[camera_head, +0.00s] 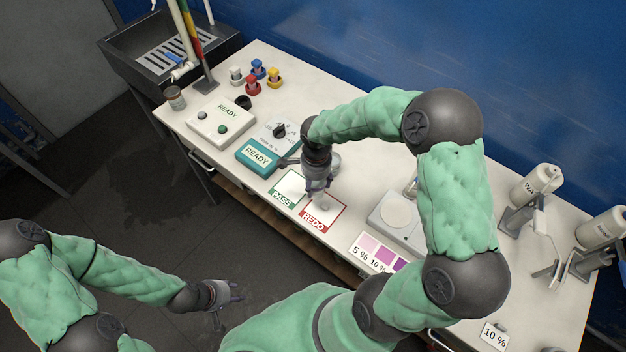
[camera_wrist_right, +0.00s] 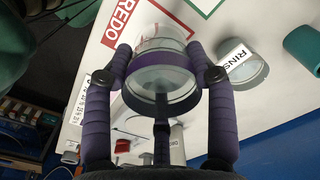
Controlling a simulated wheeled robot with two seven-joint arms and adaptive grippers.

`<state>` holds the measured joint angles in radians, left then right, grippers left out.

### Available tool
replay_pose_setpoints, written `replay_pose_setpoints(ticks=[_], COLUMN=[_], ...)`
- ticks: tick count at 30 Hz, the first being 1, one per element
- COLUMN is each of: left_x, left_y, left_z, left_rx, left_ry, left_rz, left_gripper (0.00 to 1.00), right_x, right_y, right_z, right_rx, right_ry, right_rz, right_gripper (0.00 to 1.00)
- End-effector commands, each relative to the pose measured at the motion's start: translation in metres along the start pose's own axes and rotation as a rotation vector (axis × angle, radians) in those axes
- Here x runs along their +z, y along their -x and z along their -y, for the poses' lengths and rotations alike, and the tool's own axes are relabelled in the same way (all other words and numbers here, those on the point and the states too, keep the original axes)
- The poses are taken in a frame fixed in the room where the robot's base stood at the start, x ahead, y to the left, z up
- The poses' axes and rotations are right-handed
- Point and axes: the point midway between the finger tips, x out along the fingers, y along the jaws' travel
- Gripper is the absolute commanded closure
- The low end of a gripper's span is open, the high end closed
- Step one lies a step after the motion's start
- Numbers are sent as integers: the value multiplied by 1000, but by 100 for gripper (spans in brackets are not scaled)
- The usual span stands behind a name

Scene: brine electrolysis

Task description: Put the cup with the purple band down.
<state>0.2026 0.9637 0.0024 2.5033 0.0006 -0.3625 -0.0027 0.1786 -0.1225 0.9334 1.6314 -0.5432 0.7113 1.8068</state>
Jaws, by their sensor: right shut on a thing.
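My right gripper (camera_head: 319,190) is shut on a clear cup with a purple band (camera_wrist_right: 160,68), its fingers on both sides of the cup in the wrist view. In the head view the small cup (camera_head: 323,204) shows just below the fingers, over the red-framed REDO square (camera_head: 338,222). I cannot tell whether its base touches the table. The green PASS square (camera_head: 283,199) lies to the left of REDO. My left gripper (camera_head: 232,292) is empty, fingers apart, low over the floor in front of the table.
A scale-like device (camera_head: 396,212) and purple color card (camera_head: 372,250) are to the right. Bottles on stands (camera_head: 534,185) are far right.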

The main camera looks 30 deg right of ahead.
Motion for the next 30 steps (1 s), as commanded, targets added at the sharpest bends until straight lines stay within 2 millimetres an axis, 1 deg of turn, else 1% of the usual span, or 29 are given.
replay_pose_setpoints(ticks=[1, 2, 3, 9, 15, 21, 30], left_x=[0, 0, 0, 0, 0, 0, 0], left_y=[2, 2, 1, 2, 2, 3, 3], left_z=[0, 0, 0, -1, -1, -1, -1], left_rx=[0, 0, 0, 0, 0, 0, 0], left_ry=[0, 0, 0, 0, 0, 0, 0], left_rz=[0, 0, 0, 0, 0, 0, 0], left_gripper=[60, 60, 60, 60, 60, 60, 60], right_x=[2, 3, 5, 15, 22, 25, 25], right_y=[12, 16, 18, 33, 44, 49, 50], right_z=[-7, -12, -21, -56, -80, -91, -94], right_rx=[-7, -5, -4, -3, -4, -3, -2], right_ry=[1, 1, 1, 1, 0, -1, -1], right_rz=[-1, -1, -1, -1, 0, 0, 0], right_gripper=[90, 90, 90, 90, 90, 90, 90])
